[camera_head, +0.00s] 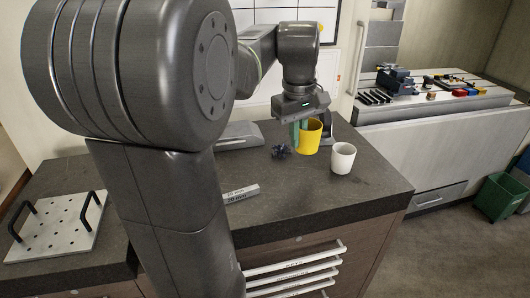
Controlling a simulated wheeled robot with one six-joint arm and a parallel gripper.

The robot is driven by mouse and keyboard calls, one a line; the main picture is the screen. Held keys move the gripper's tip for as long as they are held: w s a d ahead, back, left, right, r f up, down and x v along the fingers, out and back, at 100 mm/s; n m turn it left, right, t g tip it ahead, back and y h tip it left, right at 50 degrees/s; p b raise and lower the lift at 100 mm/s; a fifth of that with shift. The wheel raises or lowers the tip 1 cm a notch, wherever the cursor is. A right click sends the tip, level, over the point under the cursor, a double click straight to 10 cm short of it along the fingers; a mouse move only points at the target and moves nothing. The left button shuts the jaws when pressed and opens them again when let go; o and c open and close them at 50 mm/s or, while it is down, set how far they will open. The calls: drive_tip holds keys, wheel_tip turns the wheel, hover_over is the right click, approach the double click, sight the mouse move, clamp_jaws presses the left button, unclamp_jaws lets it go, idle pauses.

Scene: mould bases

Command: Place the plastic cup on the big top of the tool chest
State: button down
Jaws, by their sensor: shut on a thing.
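A yellow cup (312,138) is at the far part of a dark counter. My gripper (299,134) points down at its left side, with greenish fingers shut on the cup's wall. The cup looks upright; I cannot tell whether its base touches the counter. A white cup (342,158) stands upright on the counter, to the right and nearer. The dark counter top (330,205) has drawers with pale bar handles below its front edge. A long grey bench (440,103) with a drawer stands at the back right. I cannot tell which of these is the tool chest.
A small dark knobbed part (281,151) lies left of the yellow cup. A labelled pale block (241,192) and a perforated plate with two handles (58,228) lie on the counter. The grey bench carries a vise (394,80) and small parts. A green bin (499,197) stands on the floor.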

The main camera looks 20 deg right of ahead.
drive_tip(key=n, duration=0.1)
drive_tip(key=s+n+p, duration=0.1)
drive_tip(key=n, duration=0.1)
drive_tip(key=shift+d+r, duration=0.15)
drive_tip(key=shift+r, duration=0.05)
drive_tip(key=shift+s+f+n+p, duration=0.15)
drive_tip(key=shift+n+p, duration=0.55)
drive_tip(key=shift+n, duration=0.5)
wheel_tip(320, 180, down, 10)
drive_tip(key=shift+f, duration=0.1)
drive_tip(key=c, duration=2)
unclamp_jaws()
drive_tip(key=shift+f, duration=0.15)
drive_tip(key=shift+c, duration=0.2)
drive_tip(key=o, duration=0.4)
drive_tip(key=shift+o, duration=0.2)
